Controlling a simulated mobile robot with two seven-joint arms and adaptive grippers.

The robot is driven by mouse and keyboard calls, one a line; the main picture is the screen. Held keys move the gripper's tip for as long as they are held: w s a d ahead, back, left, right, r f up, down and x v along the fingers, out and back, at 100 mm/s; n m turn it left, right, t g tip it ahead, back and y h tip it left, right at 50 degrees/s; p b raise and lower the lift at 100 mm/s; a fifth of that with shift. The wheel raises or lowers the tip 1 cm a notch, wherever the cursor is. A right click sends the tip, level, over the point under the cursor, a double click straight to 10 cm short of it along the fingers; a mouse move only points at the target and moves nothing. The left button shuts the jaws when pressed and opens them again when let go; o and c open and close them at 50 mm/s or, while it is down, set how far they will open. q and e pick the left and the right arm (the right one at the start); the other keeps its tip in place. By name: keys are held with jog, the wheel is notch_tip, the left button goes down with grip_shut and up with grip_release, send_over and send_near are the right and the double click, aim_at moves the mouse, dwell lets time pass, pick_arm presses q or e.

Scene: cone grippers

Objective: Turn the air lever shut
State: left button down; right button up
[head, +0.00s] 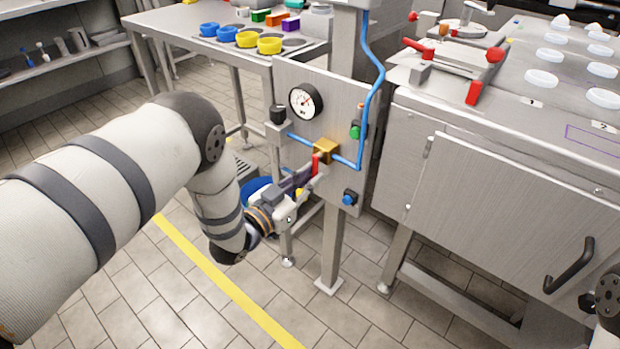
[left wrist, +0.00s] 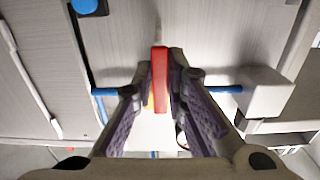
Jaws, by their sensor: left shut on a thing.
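The air lever (head: 315,162) is a short red handle. It points down from a brass valve block (head: 326,151) on a grey upright panel (head: 288,78). My left gripper (head: 309,176) reaches in from the left and is shut on the lever. In the left wrist view the red lever (left wrist: 160,78) stands between the two purple-padded fingers of my left gripper (left wrist: 158,88). The fingers partly hide the valve. My right gripper is out of view.
The panel carries a round gauge (head: 306,101), a blue air hose (head: 375,95), a green button (head: 354,132) and a blue button (head: 349,198). A steel machine (head: 470,165) stands close on the right. A table with coloured rings (head: 246,39) is behind.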

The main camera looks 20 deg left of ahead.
pick_arm(q)
jog(key=c, duration=1.6)
grip_release()
jog(key=shift+s, duration=0.1)
jog(key=v, duration=1.2)
